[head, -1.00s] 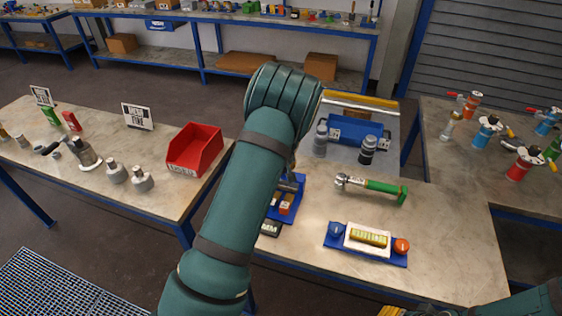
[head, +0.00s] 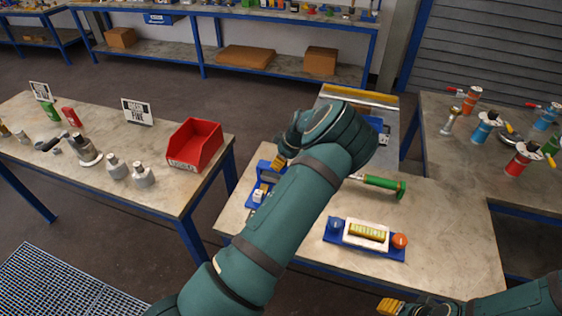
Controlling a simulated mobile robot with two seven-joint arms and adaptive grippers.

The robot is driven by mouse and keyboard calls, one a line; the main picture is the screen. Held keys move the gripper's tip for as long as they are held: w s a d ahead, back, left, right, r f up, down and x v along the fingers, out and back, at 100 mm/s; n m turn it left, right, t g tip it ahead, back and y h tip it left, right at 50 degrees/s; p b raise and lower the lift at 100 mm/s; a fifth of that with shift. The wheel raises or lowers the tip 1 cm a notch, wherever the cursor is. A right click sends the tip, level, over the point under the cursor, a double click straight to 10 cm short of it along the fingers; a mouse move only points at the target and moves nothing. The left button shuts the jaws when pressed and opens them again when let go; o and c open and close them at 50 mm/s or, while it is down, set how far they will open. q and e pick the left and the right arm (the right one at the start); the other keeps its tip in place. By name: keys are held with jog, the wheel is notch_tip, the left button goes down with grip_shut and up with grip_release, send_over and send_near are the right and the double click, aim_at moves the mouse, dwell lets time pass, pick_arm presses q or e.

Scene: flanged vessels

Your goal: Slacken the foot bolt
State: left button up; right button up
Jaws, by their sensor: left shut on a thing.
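My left gripper (head: 280,162) shows as yellow fingertips below my bent wrist, above the left part of the front table (head: 450,240). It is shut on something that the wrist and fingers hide. A blue holder (head: 252,201) with small blocks is just below and left of it. A wrench with a green handle (head: 382,184) lies on the table; my forearm hides its head. My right gripper (head: 390,306) shows only as yellow tips at the bottom edge, and its opening is unclear. I cannot pick out the foot bolt.
A blue tray (head: 388,250) with a labelled block and an orange knob (head: 400,240) lies at the front. Flanged vessels, one red (head: 518,166) and one blue (head: 483,132), stand on the right table. A red bin (head: 195,145) is on the left table. The front table's right side is clear.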

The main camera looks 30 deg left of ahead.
pick_arm(q)
jog(key=n+g+b, duration=0.1)
jog(key=n, duration=0.1)
jog(key=n+g+b, duration=0.1)
jog(key=n, duration=0.2)
jog(key=shift+a+f+n+h, duration=0.1)
jog(key=shift+f+n+h, duration=0.1)
jog(key=shift+n+h, duration=0.15)
jog(key=n, duration=0.2)
jog(key=n+g+h+b, duration=0.1)
jog(key=n, duration=0.1)
jog(key=shift+s+n+g+h, duration=0.1)
jog(key=shift+n+g+h, duration=0.15)
jog(key=shift+n+g, duration=0.1)
jog(key=shift+n+b, duration=0.3)
jog(key=o, duration=1.2)
jog(key=shift+r, duration=0.1)
